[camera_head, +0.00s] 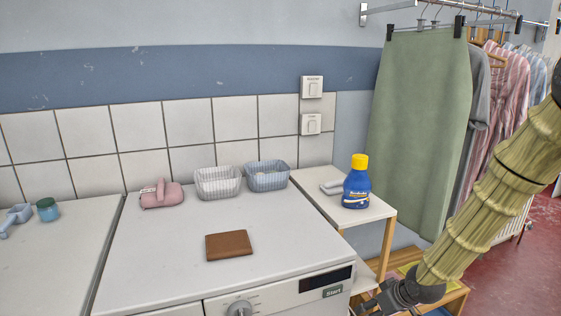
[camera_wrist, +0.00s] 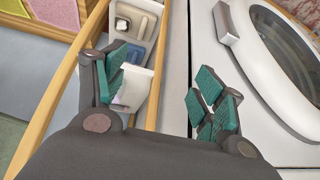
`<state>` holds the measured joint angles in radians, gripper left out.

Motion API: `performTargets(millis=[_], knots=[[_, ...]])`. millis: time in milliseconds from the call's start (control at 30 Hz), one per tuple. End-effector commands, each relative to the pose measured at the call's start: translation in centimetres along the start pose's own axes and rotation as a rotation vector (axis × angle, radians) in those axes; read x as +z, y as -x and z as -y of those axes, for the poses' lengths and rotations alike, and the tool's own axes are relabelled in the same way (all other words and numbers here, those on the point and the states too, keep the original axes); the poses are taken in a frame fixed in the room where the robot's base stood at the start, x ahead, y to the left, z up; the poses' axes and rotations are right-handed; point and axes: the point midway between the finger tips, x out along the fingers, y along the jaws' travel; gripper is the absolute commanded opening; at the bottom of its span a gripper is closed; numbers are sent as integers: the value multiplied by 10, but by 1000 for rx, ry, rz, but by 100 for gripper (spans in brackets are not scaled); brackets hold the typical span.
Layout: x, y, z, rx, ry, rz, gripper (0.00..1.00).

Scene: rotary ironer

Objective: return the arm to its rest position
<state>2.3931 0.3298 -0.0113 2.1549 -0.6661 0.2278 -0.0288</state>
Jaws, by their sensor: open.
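My gripper (camera_head: 385,299) is low at the bottom right in the head view, in front of the wooden side stand and beside the white machine (camera_head: 280,215). My arm, in a ribbed tan cover, runs down to it from the upper right. In the wrist view my gripper (camera_wrist: 165,90) has its teal-padded fingers spread wide apart. A pale tray with compartments (camera_wrist: 137,25) lies beyond the left finger. A white, curved piece (camera_wrist: 134,87) sits beside that finger; I cannot tell whether they touch.
A blue bottle with a yellow cap (camera_head: 356,185) stands on the stand top (camera_head: 378,213). The machine top holds a brown folded cloth (camera_head: 229,245), a pink item (camera_head: 162,194) and two baskets. A round door (camera_wrist: 285,50) is right of my fingers. Clothes hang behind my arm.

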Motion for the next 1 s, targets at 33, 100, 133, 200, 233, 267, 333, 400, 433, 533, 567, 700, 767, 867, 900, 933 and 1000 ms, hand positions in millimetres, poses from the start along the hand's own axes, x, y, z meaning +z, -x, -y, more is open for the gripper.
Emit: performTargets(millis=[33, 100, 133, 200, 233, 267, 333, 400, 433, 533, 567, 700, 767, 867, 900, 933, 1000], knots=[[8, -3, 4, -4, -11, 10, 70], [19, -9, 10, -8, -29, 24, 70], [23, -11, 12, -10, -36, 28, 70], [35, -18, 20, -15, -56, 44, 70], [41, -21, 24, -17, -64, 52, 70], [47, -24, 28, -19, -73, 60, 70], [63, -31, 37, -23, -99, 80, 70], [85, -39, 50, -26, -130, 108, 70], [96, -42, 55, -27, -146, 122, 70], [135, -52, 75, -23, -200, 170, 70], [146, -55, 81, -21, -216, 184, 70], [202, -61, 107, -2, -286, 254, 70], [226, -61, 118, 10, -313, 285, 70], [266, -58, 136, 34, -355, 338, 70], [282, -56, 142, 46, -371, 358, 70], [294, -54, 147, 55, -382, 375, 70], [320, -48, 158, 77, -404, 410, 70]])
